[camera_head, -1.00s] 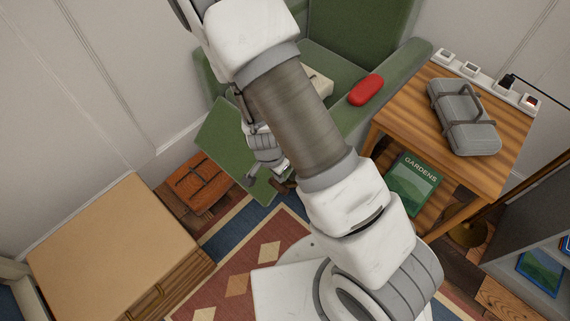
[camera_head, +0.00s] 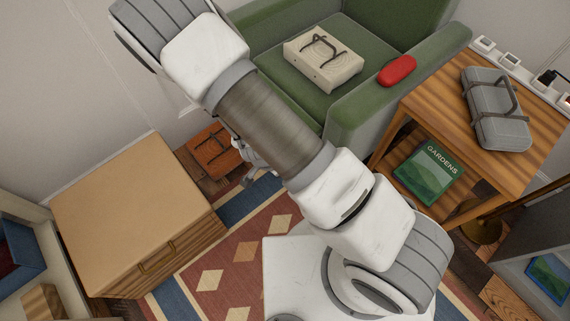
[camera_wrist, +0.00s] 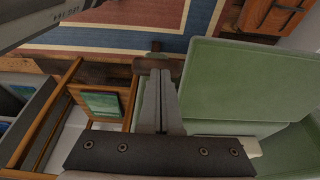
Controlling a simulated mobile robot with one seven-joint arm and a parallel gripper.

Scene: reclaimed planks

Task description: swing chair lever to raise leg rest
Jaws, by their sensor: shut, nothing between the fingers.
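The green armchair (camera_head: 400,95) stands at the top of the head view, its front partly behind my arm. In the wrist view a flat green panel (camera_wrist: 250,85), which looks like the leg rest, juts out from the chair beside my fingers. A short dark brown bar (camera_wrist: 146,67), probably the lever's handle, lies across my fingertips; I cannot tell whether they touch it. My gripper (camera_wrist: 160,85) is shut with nothing between its fingers. In the head view its fingertips are hidden behind my arm.
A cream case (camera_head: 325,62) lies on the seat and a red object (camera_head: 397,70) on the armrest. A wooden side table (camera_head: 450,105) holds a grey case (camera_head: 495,110). An orange-brown case (camera_head: 210,152) and a wooden cabinet (camera_head: 130,205) stand left. The patterned rug (camera_head: 225,270) is open.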

